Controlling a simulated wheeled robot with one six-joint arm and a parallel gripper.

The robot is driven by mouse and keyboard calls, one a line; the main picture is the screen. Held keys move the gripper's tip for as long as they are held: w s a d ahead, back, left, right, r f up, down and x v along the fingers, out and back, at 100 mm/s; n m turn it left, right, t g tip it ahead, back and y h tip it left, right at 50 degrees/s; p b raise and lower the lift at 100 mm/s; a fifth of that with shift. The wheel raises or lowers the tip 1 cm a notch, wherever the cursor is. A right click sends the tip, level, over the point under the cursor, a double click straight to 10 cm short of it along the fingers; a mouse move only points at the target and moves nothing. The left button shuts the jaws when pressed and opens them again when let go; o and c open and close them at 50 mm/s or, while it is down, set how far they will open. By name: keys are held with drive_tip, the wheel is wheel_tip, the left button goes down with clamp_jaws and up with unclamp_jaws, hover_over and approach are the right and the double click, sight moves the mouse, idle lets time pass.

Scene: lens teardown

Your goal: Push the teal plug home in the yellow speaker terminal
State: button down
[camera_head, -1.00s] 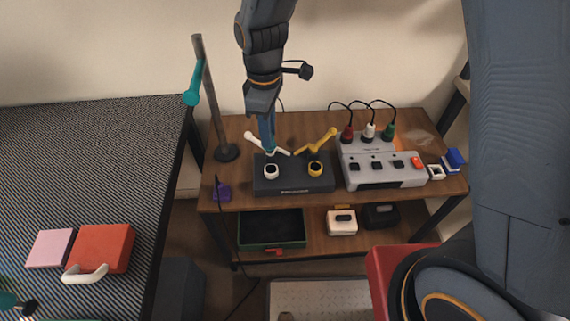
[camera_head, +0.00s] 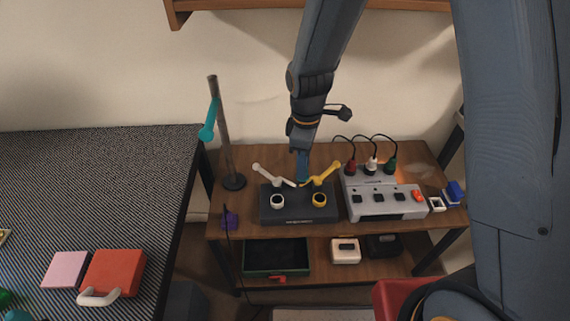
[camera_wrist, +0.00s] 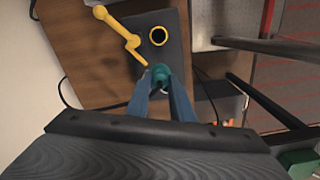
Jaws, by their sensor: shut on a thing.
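My gripper (camera_head: 302,180) points down over the back of the dark speaker terminal block (camera_head: 299,213). In the wrist view my gripper (camera_wrist: 161,82) is shut on the teal plug (camera_wrist: 161,72), which shows between the fingertips. The yellow terminal (camera_head: 320,200) is a ring with a dark hole on the block's right half, with a raised yellow lever (camera_head: 325,172) behind it. In the wrist view the yellow terminal (camera_wrist: 158,36) lies beyond the plug, apart from it. The white terminal (camera_head: 277,201) and its white lever (camera_head: 270,175) are on the left half. The plug's tip is hidden.
A grey power strip (camera_head: 385,200) with red, white and green plugs stands to the right on the wooden shelf. A stand (camera_head: 232,180) with a teal part rises at the left. A purple item (camera_head: 229,220) lies left of the block. A black-striped table (camera_head: 95,195) is further left.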

drive_tip(key=d+p, duration=0.2)
drive_tip(key=d, duration=0.3)
drive_tip(key=b, duration=0.4)
hover_over(319, 202)
drive_tip(key=shift+f, duration=2.9)
drive_tip(key=shift+w+f, duration=0.1)
drive_tip(key=shift+f, duration=0.05)
drive_tip(key=shift+f+b, duration=0.9)
drive_tip(key=shift+f, duration=0.75)
drive_tip(key=c, duration=1.5)
unclamp_jaws()
drive_tip(key=shift+r+b, duration=0.4)
drive_tip(key=shift+r, duration=3.55)
